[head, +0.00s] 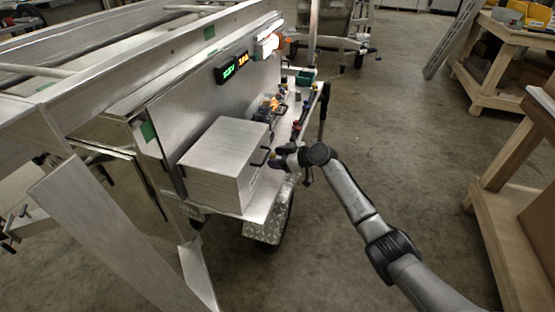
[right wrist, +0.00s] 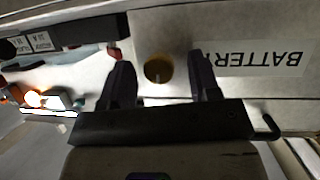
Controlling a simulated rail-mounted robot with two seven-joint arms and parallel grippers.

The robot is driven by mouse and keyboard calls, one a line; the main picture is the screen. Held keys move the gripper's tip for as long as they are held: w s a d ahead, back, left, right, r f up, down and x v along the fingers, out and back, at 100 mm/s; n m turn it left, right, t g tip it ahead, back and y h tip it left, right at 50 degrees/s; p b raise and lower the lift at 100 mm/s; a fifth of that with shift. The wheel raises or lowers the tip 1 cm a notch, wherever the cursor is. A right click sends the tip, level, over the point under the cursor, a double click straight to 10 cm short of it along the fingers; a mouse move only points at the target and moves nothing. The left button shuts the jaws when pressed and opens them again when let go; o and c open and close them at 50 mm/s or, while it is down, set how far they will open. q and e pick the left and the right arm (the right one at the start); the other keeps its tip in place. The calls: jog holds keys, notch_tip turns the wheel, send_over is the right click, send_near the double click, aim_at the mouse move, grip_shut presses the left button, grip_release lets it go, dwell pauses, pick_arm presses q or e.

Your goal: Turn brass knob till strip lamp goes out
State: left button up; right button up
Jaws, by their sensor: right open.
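The round brass knob (right wrist: 158,68) sits on a pale metal face in the right wrist view, beside an upside-down BATTERY label (right wrist: 270,58). My right gripper (head: 283,158) is open. Its two fingers stand on either side of the knob in the wrist view, with gaps between them and it; I cannot tell whether the tips reach its depth. The head view does not show the knob clearly. A bright white strip lamp (head: 271,27) is lit at the far end of the trailer panel. My left gripper is not in view.
An aluminium box (head: 215,160) with a black handle stands on the trailer shelf by my right gripper. Beyond it are small coloured parts, a green bin (head: 305,78) and a lit digital display (head: 226,72). Wooden benches (head: 490,75) stand at right; floor between is clear.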

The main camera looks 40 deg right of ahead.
jog(key=shift+c, duration=0.4)
jog(key=c, duration=0.8)
jog(key=shift+w+d+r+m+g+y+p, duration=0.15)
jog(key=shift+m+g+y+p, duration=0.3)
jog(key=shift+m, duration=0.25)
jog(key=shift+m+g+y, duration=0.25)
jog(key=shift+m+y, duration=0.2)
jog(key=shift+m, duration=0.45)
jog(key=o, duration=0.6)
jog(key=shift+o, duration=1.4)
